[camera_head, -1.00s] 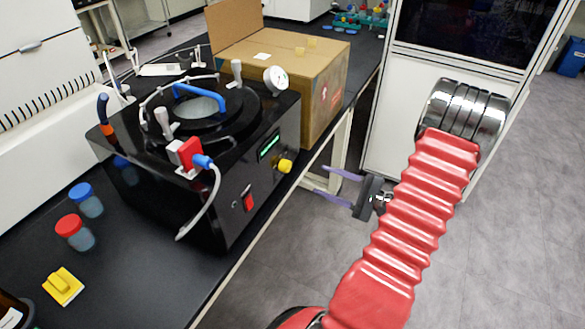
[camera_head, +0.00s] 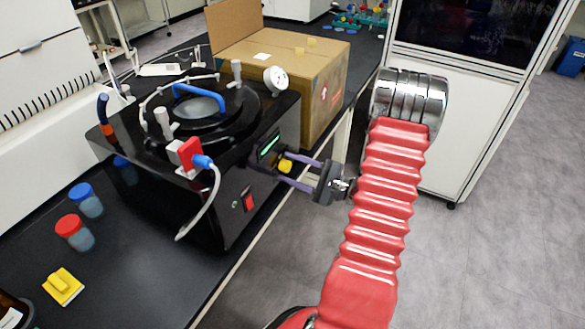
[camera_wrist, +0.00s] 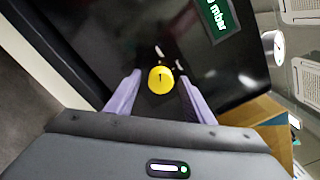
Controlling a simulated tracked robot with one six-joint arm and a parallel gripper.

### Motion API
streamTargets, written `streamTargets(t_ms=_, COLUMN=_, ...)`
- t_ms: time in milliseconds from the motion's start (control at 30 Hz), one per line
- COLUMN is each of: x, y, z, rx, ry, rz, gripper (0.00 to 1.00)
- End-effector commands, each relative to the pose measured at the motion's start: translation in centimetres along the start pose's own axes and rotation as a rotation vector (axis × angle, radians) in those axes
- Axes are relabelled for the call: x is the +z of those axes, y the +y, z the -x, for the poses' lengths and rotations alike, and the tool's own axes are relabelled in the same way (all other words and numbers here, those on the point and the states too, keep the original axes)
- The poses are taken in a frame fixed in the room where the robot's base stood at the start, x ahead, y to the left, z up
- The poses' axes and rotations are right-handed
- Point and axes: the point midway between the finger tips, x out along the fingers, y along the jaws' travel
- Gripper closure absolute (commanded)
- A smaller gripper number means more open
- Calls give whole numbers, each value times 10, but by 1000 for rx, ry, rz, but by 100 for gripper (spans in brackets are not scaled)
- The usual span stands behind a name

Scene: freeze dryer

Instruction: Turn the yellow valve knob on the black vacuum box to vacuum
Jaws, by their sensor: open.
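The black vacuum box (camera_head: 222,205) stands on the dark bench. Its yellow valve knob (camera_head: 285,166) is on the front face, right of the red switch and below the green display. My gripper (camera_head: 296,173) is open at the front face, with its two purple fingers on either side of the knob. In the wrist view the knob (camera_wrist: 161,80) shows a small dark mark and sits between the fingertips (camera_wrist: 158,88), with a gap on each side. I cannot tell whether the fingertips touch the box face. The lettering around the knob is too small to read.
A cardboard box (camera_head: 300,75) stands right behind the vacuum box. A blue-capped jar (camera_head: 86,200), a red-capped jar (camera_head: 75,232) and a yellow item (camera_head: 62,287) are on the bench at left. Open floor lies to the right of the bench edge.

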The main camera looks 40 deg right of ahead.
Motion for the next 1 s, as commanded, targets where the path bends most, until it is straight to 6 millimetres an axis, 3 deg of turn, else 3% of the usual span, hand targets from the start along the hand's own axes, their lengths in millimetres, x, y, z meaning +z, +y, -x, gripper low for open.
streamTargets(t_ms=267, x=0, y=0, z=-1, rx=0, ry=0, rz=0, gripper=53)
streamTargets(t_ms=833, x=0, y=0, z=0, rx=0, ry=0, rz=-1, gripper=93)
streamTargets(t_ms=1000, x=-2, y=-1, z=1, rx=-2, ry=3, rz=-5, gripper=93)
